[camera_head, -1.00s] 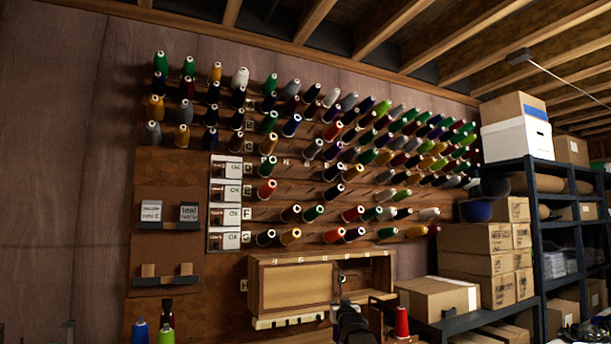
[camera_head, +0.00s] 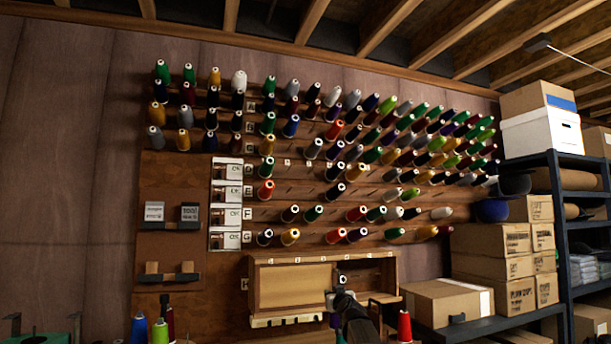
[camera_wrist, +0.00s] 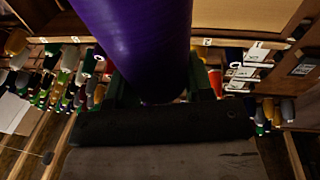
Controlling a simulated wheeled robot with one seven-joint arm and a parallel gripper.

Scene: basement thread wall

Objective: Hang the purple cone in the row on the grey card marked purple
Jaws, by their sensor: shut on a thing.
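A purple cone (camera_wrist: 140,40) fills the upper middle of the wrist view, between the two fingers of my gripper (camera_wrist: 160,90), which is shut on it. In the head view my gripper (camera_head: 343,294) is low in the middle, in front of the wooden box; the held cone is not clearly seen there. Two small cards hang on the brown panel at left: a pale card (camera_head: 154,211) and a darker grey card (camera_head: 190,213). The grey card's lettering looks like "teal"; the pale card's is too small to read surely.
Rows of coloured cones fill the pegged wall (camera_head: 300,170). An open wooden box (camera_head: 292,287) is on the wall behind my gripper. A red cone (camera_head: 404,326) stands to its right. Cartons (camera_head: 440,300) and a dark shelf (camera_head: 565,230) are at right. Blue and green cones stand at lower left.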

